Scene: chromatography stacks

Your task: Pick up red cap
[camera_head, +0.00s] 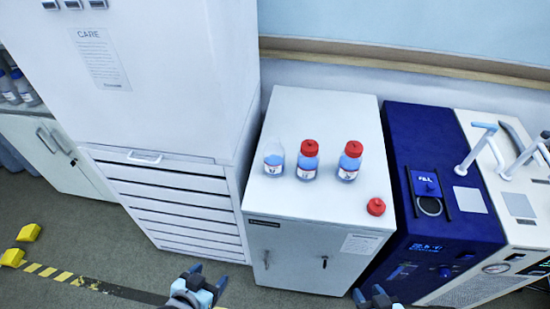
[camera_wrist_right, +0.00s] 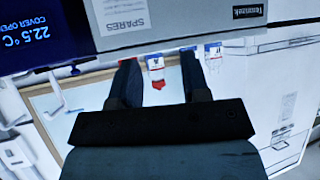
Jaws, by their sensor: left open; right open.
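The loose red cap (camera_head: 376,207) lies on top of the white cabinet (camera_head: 310,105), near its front right corner. An uncapped bottle (camera_head: 273,160) with blue liquid stands at the left of the cabinet top. Two bottles with red caps (camera_head: 308,160) (camera_head: 349,162) stand to its right. My left gripper (camera_head: 208,275) is open and empty, in front of the cabinet at lower left. My right gripper (camera_head: 368,293) is open, in front of and below the loose cap, apart from it. In the right wrist view its fingers are spread, with a red-capped bottle (camera_wrist_right: 155,63) visible beyond them.
A dark blue device (camera_head: 430,130) with a display stands right of the cabinet, and a white device (camera_head: 515,200) stands beyond it. A tall white drawer unit (camera_head: 170,190) stands at the left. Yellow blocks (camera_head: 28,233) lie on the floor. The cabinet top around the cap is clear.

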